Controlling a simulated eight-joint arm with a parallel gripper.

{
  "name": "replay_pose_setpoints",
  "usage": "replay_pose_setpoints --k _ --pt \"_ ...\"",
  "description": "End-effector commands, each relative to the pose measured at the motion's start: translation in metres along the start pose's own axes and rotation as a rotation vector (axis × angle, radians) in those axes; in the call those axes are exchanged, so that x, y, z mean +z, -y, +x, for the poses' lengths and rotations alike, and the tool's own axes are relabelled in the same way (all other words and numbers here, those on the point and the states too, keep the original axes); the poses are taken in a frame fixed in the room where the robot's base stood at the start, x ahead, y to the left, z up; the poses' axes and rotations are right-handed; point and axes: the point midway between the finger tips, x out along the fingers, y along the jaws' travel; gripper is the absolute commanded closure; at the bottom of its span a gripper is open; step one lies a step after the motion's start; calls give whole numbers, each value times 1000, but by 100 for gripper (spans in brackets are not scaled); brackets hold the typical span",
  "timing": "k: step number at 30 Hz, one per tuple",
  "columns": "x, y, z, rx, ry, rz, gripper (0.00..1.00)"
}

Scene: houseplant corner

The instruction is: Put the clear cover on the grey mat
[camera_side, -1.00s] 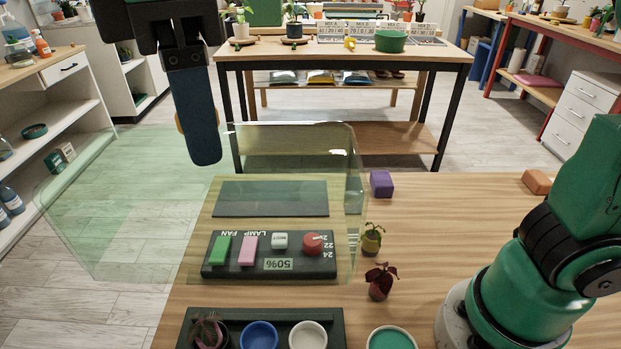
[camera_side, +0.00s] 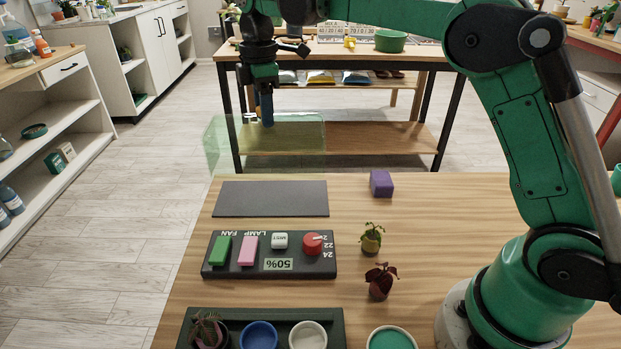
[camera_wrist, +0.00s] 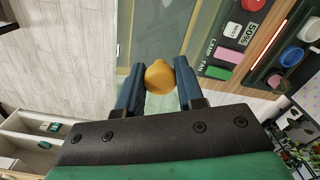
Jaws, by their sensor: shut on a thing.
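The clear cover (camera_side: 223,155) is a see-through, green-tinted box with a yellow knob (camera_wrist: 159,77) on top. My gripper (camera_side: 266,120) is shut on this knob, with one blue finger on each side in the wrist view (camera_wrist: 160,88). In the side view the cover hangs near the table's far edge, above and behind the grey mat in the picture. Its exact height is hard to judge. The grey mat (camera_side: 270,198) lies flat and bare on the wooden table.
A control panel (camera_side: 268,264) with coloured buttons and a red dial lies in front of the mat. A purple block (camera_side: 381,183) and two small plants (camera_side: 371,240) stand to the right. A dark tray (camera_side: 235,314) with pots is at the front.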

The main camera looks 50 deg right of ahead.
Motion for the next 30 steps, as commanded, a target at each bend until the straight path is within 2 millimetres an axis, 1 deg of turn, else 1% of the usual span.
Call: replay_pose_setpoints --k 21,30 --pt "-1 1 60 0 0 0 100" --pt "-1 1 74 0 0 0 100"
